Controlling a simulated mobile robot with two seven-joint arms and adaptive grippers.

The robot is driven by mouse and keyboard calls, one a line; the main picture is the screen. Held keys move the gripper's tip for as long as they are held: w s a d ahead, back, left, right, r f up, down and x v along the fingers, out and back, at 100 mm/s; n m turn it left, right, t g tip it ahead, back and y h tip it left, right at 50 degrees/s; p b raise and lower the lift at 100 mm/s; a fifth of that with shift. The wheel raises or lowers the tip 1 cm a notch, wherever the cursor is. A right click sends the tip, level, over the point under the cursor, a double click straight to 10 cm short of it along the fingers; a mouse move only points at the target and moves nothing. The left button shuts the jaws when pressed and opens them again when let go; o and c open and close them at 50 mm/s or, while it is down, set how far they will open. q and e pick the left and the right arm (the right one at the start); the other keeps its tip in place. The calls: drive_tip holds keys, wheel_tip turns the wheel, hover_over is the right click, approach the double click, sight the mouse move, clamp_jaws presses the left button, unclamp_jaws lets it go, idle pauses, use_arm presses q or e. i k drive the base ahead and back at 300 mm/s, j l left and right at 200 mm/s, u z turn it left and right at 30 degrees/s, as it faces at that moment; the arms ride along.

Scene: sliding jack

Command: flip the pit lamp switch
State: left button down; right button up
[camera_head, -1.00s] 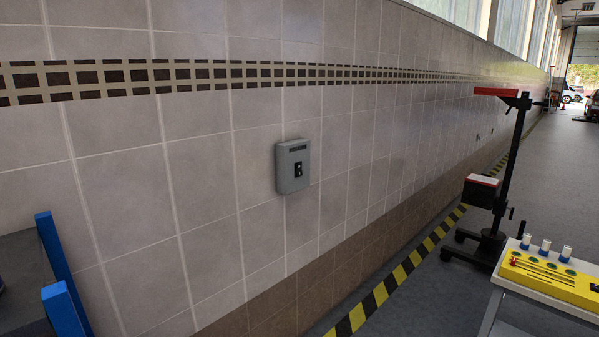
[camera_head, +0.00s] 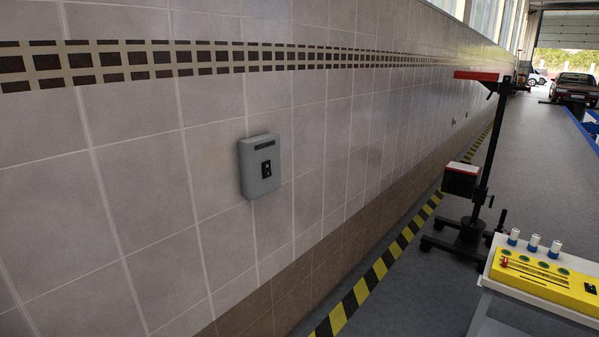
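A grey switch box (camera_head: 260,166) is mounted on the tiled wall, left of the picture's middle. On its face is a small black switch plate (camera_head: 266,170) with a light part on it, and a dark label strip lies above. Which way the switch is set is too small to tell. Neither of my grippers is in view, so nothing of mine shows near the box.
A black wheeled stand (camera_head: 474,185) with a red-topped arm stands right of the wall. A white cart (camera_head: 484,304) carrying a yellow tray (camera_head: 541,281) and several small cylinders is at the lower right. Yellow-black tape (camera_head: 381,268) runs along the wall. Grey floor beyond is largely clear.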

sight(267, 172)
drive_tip(key=i+z, duration=0.15)
drive_tip(key=i, duration=0.3)
drive_tip(key=i+j+z, duration=0.2)
drive_tip(key=i, duration=0.25)
drive_tip(key=i+j+z, duration=0.15)
drive_tip(key=i, duration=0.3)
